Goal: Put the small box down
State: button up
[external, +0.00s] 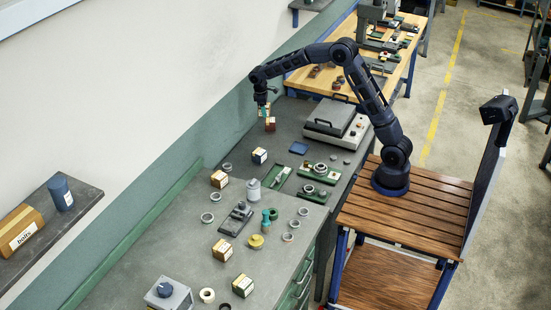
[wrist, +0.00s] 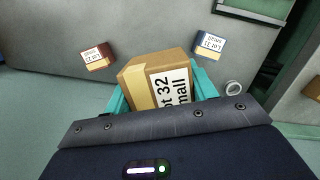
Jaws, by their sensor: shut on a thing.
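In the external view my gripper (external: 263,109) points down near the wall side of the grey workbench, at the far left end of my outstretched arm. The held box is tiny there and partly covered by the fingers. I cannot tell the exact gap between its underside and the bench.
A reddish box (wrist: 98,57) and a blue box (wrist: 210,45) flank the held box. A metal ring (wrist: 233,87) lies at the right. The grey bench (external: 225,155) has more boxes, rings and green trays (external: 318,172). A grey lidded machine (external: 335,120) stands to the right.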

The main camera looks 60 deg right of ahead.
jog(key=s+d+m, duration=0.2)
jog(key=s+d, duration=0.2)
jog(key=d, duration=1.1)
jog(key=m, duration=0.2)
send_over(298, 127)
jog(key=f, duration=0.2)
jog(key=shift+y, duration=0.3)
notch_tip(298, 127, down, 20)
jog(key=shift+w+a+r, duration=0.1)
jog(key=shift+r, duration=0.1)
jog(key=shift+f, duration=0.1)
jog(key=o, duration=1.2)
jog(key=shift+c, duration=0.2)
